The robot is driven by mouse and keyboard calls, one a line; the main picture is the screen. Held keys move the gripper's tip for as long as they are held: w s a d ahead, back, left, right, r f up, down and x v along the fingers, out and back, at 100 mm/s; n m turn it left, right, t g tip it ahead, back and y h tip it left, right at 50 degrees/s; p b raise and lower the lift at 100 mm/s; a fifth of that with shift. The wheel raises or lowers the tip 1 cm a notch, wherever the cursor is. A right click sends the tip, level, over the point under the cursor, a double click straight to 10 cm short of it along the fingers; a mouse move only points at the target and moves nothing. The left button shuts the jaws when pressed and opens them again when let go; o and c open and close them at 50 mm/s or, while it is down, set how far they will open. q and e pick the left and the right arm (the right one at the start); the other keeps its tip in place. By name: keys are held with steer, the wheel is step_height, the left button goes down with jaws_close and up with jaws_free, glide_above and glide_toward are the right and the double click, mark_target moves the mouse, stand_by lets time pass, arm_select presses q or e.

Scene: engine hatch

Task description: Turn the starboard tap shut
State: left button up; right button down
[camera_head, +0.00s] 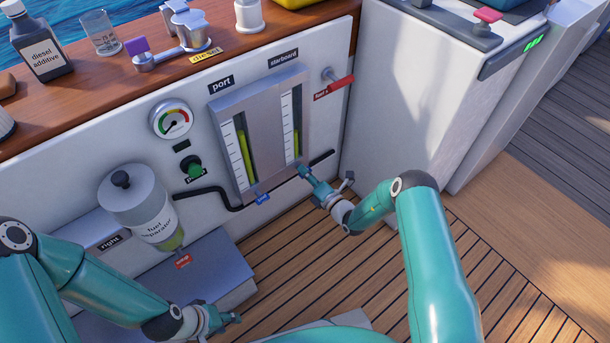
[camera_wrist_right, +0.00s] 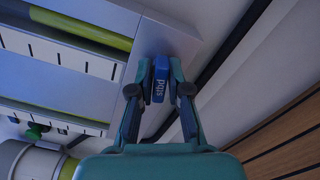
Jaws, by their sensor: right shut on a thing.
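The starboard tap is a blue handle marked "stbd" (camera_wrist_right: 159,80), seen in the right wrist view below the grey gauge panel. My right gripper (camera_wrist_right: 160,92) is shut on it, with one finger on each side. In the head view my right gripper (camera_head: 303,172) is at the panel's lower right corner and hides the tap. The starboard sight tube (camera_head: 297,122) above it shows yellow-green liquid in its lower part. My left gripper (camera_head: 234,318) is low over the deck near the grey step; its fingers are too small to judge.
The blue port tap (camera_head: 262,198) is left of my right gripper. A black hose (camera_head: 215,192) runs along the wall. The fuel separator (camera_head: 150,215) and a green knob (camera_head: 193,168) are to the left. A red lever (camera_head: 340,83) is at upper right. The wooden deck (camera_head: 320,270) is clear.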

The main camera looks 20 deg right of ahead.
steer(key=shift+d+f+m, duration=0.1)
steer(key=shift+f+m, duration=0.05)
steer(key=shift+m, duration=0.55)
steer(key=shift+d+f+m, duration=0.1)
steer(key=shift+m, duration=0.6)
steer(key=shift+b, duration=0.3)
steer(key=c, duration=1.2)
jaws_free()
steer(key=shift+c, duration=0.2)
steer(key=shift+o, duration=0.6)
steer(key=shift+a+r, duration=0.1)
steer(key=v, duration=1.2)
